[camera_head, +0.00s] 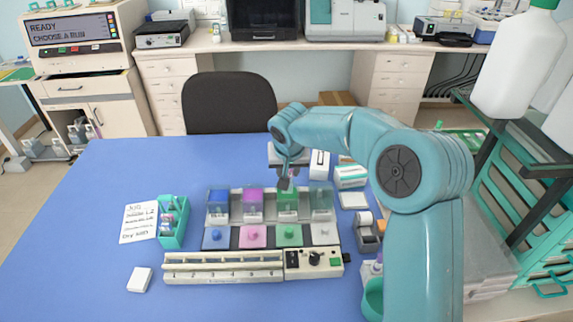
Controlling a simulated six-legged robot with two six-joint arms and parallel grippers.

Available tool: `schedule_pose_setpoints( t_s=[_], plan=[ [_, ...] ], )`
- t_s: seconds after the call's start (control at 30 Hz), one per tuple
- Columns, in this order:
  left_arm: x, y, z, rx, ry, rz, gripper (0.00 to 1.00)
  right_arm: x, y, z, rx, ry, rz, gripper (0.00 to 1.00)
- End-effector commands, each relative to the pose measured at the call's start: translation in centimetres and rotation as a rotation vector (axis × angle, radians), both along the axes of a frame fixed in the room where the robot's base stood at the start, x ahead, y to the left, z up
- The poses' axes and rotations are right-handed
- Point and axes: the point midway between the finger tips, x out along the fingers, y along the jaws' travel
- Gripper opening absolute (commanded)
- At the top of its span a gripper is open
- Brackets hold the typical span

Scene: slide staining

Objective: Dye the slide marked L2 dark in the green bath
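The green bath (288,201) is the third of the glass jars in a row at the middle of the blue table. Its green lid (289,235) lies in front of it on the dark strip. My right gripper (285,184) points down at the top of the green bath, with its dark fingertips close to the rim. The fingers are too small to tell their opening or whether a slide is between them. A teal rack (173,222) stands left of the baths; no L2 label can be read on its contents. My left gripper is out of view.
Blue (218,202), purple (253,201) and clear (321,202) baths flank the green one. A cream long tray (222,270) with a control box (314,262) lies in front. A handwritten note (139,222) and white block (139,279) lie left. The table's left side is clear.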

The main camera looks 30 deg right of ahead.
Motion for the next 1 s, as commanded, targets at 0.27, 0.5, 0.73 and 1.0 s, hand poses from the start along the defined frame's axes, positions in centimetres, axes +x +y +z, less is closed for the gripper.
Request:
schedule_pose_setpoints(
  t_s=[0.27, 0.5, 0.73, 1.0],
  plan=[
    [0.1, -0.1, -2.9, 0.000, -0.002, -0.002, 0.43, 0.3, 0.0, -3.1, 0.000, 0.001, 0.000, 0.00],
    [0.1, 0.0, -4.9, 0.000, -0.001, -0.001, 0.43, 0.5, 0.0, -5.3, 0.000, 0.005, 0.000, 0.00],
    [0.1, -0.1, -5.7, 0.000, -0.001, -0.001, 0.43, 0.5, 0.0, -6.0, 0.000, 0.002, 0.001, 0.00],
    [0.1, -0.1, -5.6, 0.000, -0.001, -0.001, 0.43, 0.5, 0.0, -5.9, 0.000, 0.004, 0.000, 0.00]
  ],
)
